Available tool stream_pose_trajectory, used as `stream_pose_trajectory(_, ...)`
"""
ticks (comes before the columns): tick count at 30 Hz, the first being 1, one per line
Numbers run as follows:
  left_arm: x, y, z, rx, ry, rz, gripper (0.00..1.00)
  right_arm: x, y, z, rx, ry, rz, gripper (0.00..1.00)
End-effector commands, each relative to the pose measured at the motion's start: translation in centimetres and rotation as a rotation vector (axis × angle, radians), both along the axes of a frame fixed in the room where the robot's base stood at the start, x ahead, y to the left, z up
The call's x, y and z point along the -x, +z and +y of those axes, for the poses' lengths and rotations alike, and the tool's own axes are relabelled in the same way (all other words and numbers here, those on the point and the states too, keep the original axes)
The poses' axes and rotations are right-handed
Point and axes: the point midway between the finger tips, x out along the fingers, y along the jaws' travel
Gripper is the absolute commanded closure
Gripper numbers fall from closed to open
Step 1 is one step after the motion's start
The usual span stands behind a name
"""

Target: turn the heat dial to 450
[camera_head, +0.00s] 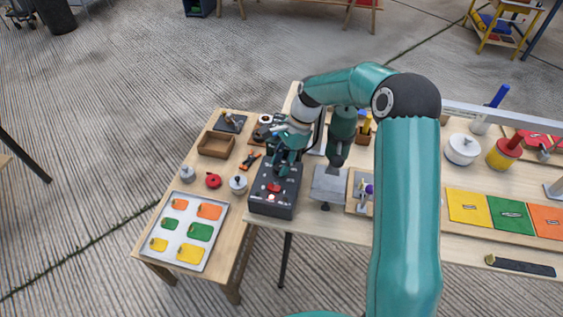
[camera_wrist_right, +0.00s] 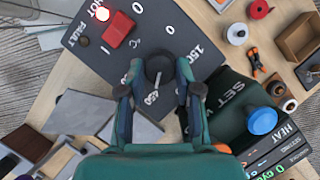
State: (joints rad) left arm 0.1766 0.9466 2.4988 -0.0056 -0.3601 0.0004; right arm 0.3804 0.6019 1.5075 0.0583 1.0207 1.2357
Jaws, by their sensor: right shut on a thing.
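The dark control box (camera_head: 262,207) stands near the front left edge of the main table, with a red rocker switch (camera_head: 274,187) on top. In the right wrist view, the box's top (camera_wrist_right: 98,55) shows the red switch (camera_wrist_right: 117,30), HOT and FAULT markings and a black round dial knob (camera_wrist_right: 158,66). Numbers 450 and 150 are printed near the knob. My right gripper (camera_wrist_right: 158,78) is shut on the knob, a finger on each side. In the head view my right gripper (camera_head: 286,158) is over the box's back part. The knob's pointer is not clear. My left gripper is not in view.

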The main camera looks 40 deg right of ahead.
Motion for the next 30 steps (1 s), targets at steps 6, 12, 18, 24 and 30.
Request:
stream_pose_trajectory(6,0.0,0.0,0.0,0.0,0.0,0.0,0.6,-0.2,0.2,-0.1,0.004,-0.002,-0.01,0.6)
stream_pose_trajectory(12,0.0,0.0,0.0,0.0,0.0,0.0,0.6,-0.1,0.1,-0.1,0.002,0.0,-0.005,0.41)
stream_pose_trajectory(18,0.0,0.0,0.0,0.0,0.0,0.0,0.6,-0.1,0.1,0.0,0.001,0.001,-0.003,0.41)
stream_pose_trajectory(24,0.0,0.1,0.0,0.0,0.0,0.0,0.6,-0.1,1.3,-0.6,0.001,0.0,-0.004,0.41)
stream_pose_trajectory(30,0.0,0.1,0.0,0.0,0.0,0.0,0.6,0.0,4.5,-1.9,0.003,-0.001,-0.007,0.41)
